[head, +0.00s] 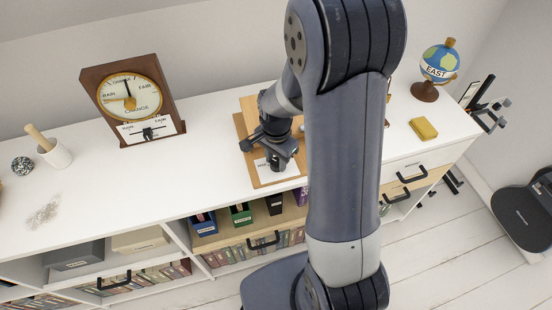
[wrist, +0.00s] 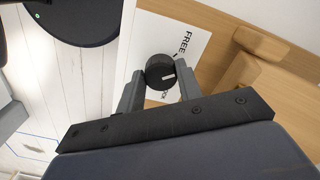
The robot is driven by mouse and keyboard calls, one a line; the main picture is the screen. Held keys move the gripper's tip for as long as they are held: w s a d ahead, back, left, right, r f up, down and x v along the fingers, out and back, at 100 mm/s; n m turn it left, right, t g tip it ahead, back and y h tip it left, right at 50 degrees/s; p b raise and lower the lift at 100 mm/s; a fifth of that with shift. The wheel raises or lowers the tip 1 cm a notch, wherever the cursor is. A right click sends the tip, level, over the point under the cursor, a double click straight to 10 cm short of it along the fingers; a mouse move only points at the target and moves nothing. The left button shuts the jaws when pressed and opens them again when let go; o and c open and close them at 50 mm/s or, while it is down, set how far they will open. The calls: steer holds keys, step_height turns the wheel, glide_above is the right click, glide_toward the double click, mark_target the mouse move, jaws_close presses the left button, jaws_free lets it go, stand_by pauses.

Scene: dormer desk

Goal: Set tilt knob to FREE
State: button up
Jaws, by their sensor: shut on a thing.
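The tilt knob (wrist: 160,70) is a black round knob with a short white pointer mark. In the wrist view the mark points right, between the word FREE on the white label plate (wrist: 190,45) and another word. That other word is partly hidden by a finger, and only its end shows. My gripper (wrist: 157,80) has one finger on each side of the knob and is shut on it. In the head view my gripper (head: 272,150) is over the wooden stand (head: 247,107) on the white cabinet top, and the knob is hard to make out there.
A wooden weather dial (head: 135,98) stands to the left. A small globe (head: 438,65) and a yellow block (head: 423,128) are to the right. A white mortar (head: 57,154) is at the far left. The white top between dial and stand is clear.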

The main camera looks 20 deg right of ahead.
mark_target(276, 162)
steer(key=shift+n+b, duration=0.4)
steer(key=shift+n, duration=1.8)
steer(key=o, duration=1)
steer(key=shift+r, duration=0.1)
step_height(276, 162, up, 11)
steer(key=shift+f, duration=0.2)
